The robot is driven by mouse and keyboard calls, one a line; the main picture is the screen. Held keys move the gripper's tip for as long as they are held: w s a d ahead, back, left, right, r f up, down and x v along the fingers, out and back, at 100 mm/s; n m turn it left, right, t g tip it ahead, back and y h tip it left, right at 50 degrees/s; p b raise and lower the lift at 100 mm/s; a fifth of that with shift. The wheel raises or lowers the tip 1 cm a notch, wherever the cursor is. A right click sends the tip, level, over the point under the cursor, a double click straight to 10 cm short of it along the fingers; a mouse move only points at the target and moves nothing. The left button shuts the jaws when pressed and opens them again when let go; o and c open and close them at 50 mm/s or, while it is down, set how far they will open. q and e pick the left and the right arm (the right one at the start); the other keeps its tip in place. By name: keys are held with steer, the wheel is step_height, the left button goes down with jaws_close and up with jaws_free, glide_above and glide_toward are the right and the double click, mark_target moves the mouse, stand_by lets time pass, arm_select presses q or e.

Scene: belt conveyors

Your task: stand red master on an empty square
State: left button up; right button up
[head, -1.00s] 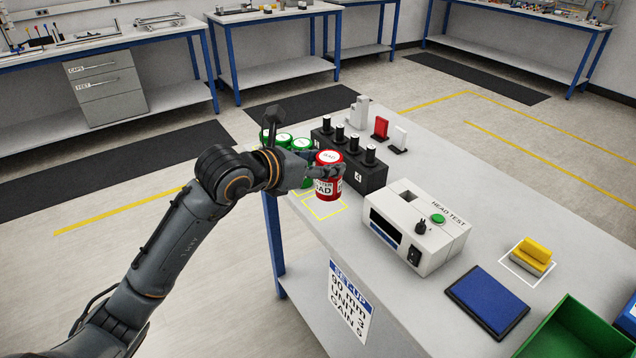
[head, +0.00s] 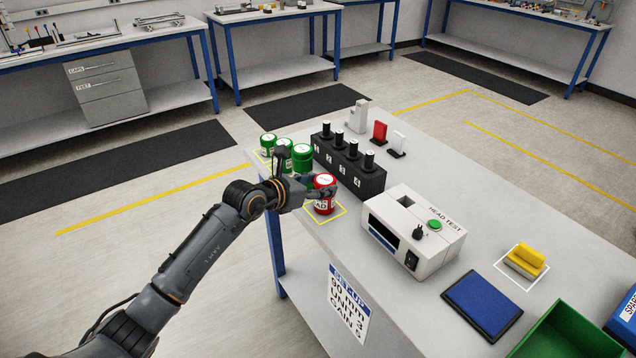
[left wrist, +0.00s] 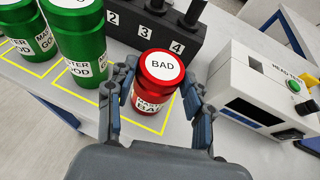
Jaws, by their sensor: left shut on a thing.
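The red master (head: 325,190), a red can with a white "BAD" lid, stands upright at a yellow-outlined square (head: 341,213) near the table's left edge. It also shows in the left wrist view (left wrist: 158,78). My left gripper (head: 318,195) is shut on it, with one finger on each side. I cannot tell whether its base touches the table. Green masters stand to its left on other yellow squares (left wrist: 62,92); one green can (head: 302,158) is nearest to it. My right gripper is not in view.
A black block (head: 350,172) with numbered black-topped pegs stands just behind the red master. The white head tester (head: 412,235) is to the right. Farther right are a blue pad (head: 482,303), a yellow block (head: 526,258) and a green bin (head: 565,330).

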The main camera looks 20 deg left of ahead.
arm_select(q)
steer(key=shift+f, duration=0.15)
steer(key=o, duration=1.5)
steer(key=shift+c, duration=0.2)
